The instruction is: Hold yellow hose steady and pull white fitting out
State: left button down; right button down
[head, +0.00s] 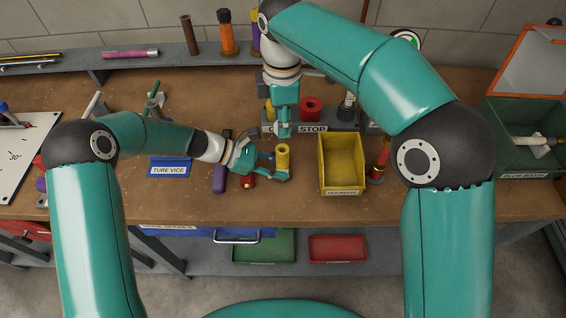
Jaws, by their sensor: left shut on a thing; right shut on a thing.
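The yellow hose (283,158) is a short upright piece over the workbench, near the middle of the head view. My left gripper (280,168) comes in from the left and is shut on the yellow hose. My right gripper (284,132) points down just above and behind the hose's top end. It is shut on a small pale piece, the white fitting (287,140), of which little shows between the fingers and the hose. I cannot tell whether the fitting is still inside the hose or clear of it.
A yellow bin (342,190) stands just right of the hose. A blue tube vice tray (169,170) and a purple-handled tool (219,178) lie to the left. A green box (520,158) stands far right.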

pick_arm(q)
jog(key=shift+s+f, duration=0.1)
jog(key=shift+f, duration=0.1)
jog(key=c, duration=0.7)
grip_release()
jog(key=shift+a+r, duration=0.1)
jog(key=shift+a+r, duration=0.15)
jog(key=shift+a, duration=0.05)
jog(key=v, duration=1.1)
jog(key=shift+a, duration=0.2)
jog(key=shift+d, duration=0.1)
